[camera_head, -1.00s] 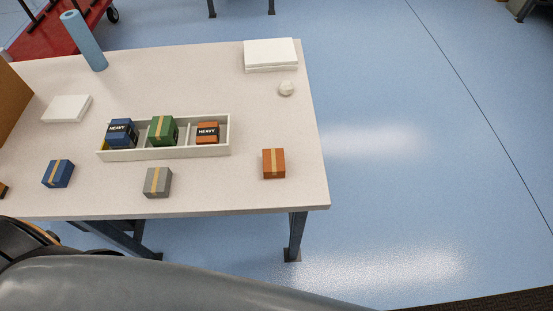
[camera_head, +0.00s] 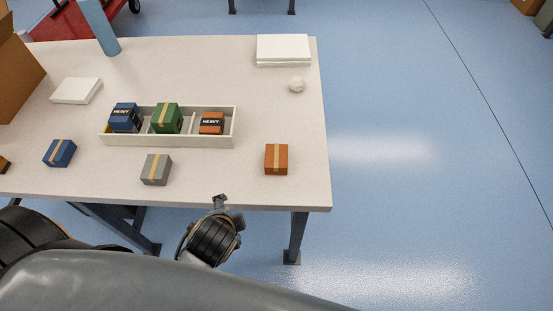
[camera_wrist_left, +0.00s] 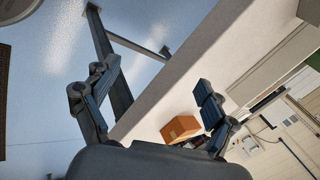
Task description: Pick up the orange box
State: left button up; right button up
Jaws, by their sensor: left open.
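A small orange box (camera_head: 276,159) with a tan tape stripe sits on the table near its right end, apart from the other boxes. It also shows in the left wrist view (camera_wrist_left: 180,129), beyond my left gripper and close to one finger. My left gripper (camera_wrist_left: 157,75) is open with nothing between its fingers. In the head view, my left wrist (camera_head: 212,238) is just off the table's front edge, left of and nearer than the box; its fingers are mostly hidden. Another orange box (camera_head: 211,123), labelled HEAVY, is in the tray's right compartment. My right gripper is not in view.
The white tray (camera_head: 170,142) also holds a blue and a green box. A grey box (camera_head: 156,169) and a blue box (camera_head: 59,153) lie in front. A pale ball (camera_head: 297,84) and white stack (camera_head: 284,50) are behind. Table is clear around the orange box.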

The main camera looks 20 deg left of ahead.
pick_arm(q)
jog(key=w+d+m+t, duration=0.1)
jog(key=m, duration=0.2)
jog(key=w+r+m+t+y, duration=0.1)
jog(key=m, duration=0.2)
jog(key=w+d+m, duration=0.1)
jog(key=w+m, duration=0.1)
jog(key=m, duration=0.1)
jog(key=shift+w+d+r+t+y, duration=0.1)
jog(key=shift+d+r+t+y, duration=0.2)
jog(key=shift+r+t, duration=0.1)
jog(key=m+t, duration=0.4)
jog(key=m, duration=0.9)
send_near(276, 158)
jog(key=s, duration=0.2)
jog(key=shift+s+d+f, duration=0.35)
jog(key=shift+f, duration=0.05)
jog(key=shift+w+d, duration=0.15)
jog(key=shift+w, duration=0.1)
jog(key=x, duration=0.8)
jog(key=shift+d+r, duration=0.1)
jog(key=shift+r, duration=0.1)
jog(key=shift+p+x, duration=0.35)
jog(key=shift+x, duration=2.5)
jog(key=shift+r, duration=0.15)
jog(key=c, duration=1.3)
